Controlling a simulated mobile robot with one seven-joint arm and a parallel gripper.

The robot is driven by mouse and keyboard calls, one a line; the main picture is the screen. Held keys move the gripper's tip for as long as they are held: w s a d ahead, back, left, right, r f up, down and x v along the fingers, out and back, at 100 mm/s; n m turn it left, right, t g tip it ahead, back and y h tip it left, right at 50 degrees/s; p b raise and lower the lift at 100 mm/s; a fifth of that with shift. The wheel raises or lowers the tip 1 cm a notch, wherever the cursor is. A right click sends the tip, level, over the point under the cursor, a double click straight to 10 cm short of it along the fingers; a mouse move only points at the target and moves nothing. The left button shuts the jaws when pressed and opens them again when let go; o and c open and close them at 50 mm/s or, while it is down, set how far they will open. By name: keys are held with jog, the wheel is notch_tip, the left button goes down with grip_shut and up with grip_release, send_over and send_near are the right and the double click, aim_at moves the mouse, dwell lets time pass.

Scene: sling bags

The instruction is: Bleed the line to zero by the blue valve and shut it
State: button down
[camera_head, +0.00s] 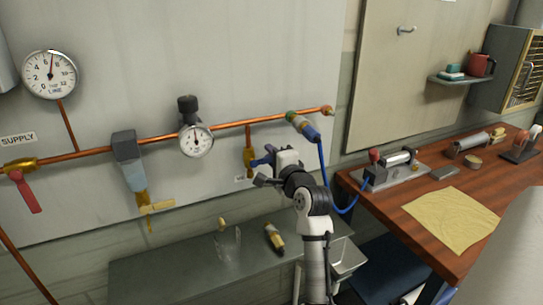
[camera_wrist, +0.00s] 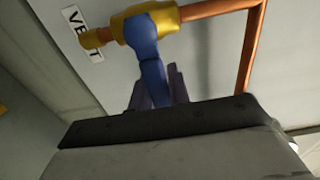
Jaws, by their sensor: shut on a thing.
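The blue valve's lever (camera_wrist: 152,62) sits on a brass body (camera_wrist: 125,28) beside a partly hidden label beginning "VE" (camera_wrist: 84,34). In the wrist view the lever points away from the brass body, toward my gripper. My gripper (camera_head: 264,172) is at this valve on the wall in the head view, its jaws (camera_wrist: 160,88) shut on the lever. The blue lever (camera_head: 262,160) is mostly hidden by my gripper in the head view. The line gauge (camera_head: 50,75) hangs at the upper left; its needle points nearly straight up, near 6.
A red-handled supply valve (camera_head: 27,190) is at the far left of the copper pipe (camera_head: 80,153). A smaller gauge (camera_head: 196,140) is mid-pipe. A blue hose (camera_head: 323,165) hangs right of my gripper, near the wooden bench (camera_head: 405,182). A grey shelf (camera_head: 180,270) lies below.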

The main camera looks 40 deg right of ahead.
jog(key=shift+r, duration=0.1)
jog(key=n, duration=0.2)
jog(key=r+n+b, duration=0.2)
jog(key=n, duration=0.1)
jog(key=shift+w+a+r+n, duration=0.1)
jog(key=shift+a+r+n, duration=0.05)
jog(key=shift+a+n, duration=0.2)
jog(key=n, duration=0.1)
jog(key=a+r+n+b, duration=0.1)
jog(key=n, duration=0.1)
jog(key=n+b, duration=0.1)
jog(key=shift+w+a+r+n, duration=0.15)
jog(key=shift+a+r+n, duration=0.1)
jog(key=shift+r, duration=0.1)
jog(key=n, duration=0.1)
jog(key=a+n+b, duration=0.1)
jog(key=n, duration=0.1)
jog(key=r+n+b, duration=0.1)
jog(key=shift+w+a, duration=0.2)
jog(key=shift+a, duration=0.15)
jog(key=shift+w+a+r+n+b, duration=0.1)
jog(key=shift+a+n+b, duration=0.35)
jog(key=shift+n, duration=0.45)
jog(key=shift+w+a+r+n+b, duration=0.1)
jog(key=shift+a+n+b, duration=0.3)
jog(key=shift+n, duration=0.5)
jog(key=c, duration=1.3)
grip_release()
jog(key=shift+s, duration=0.1)
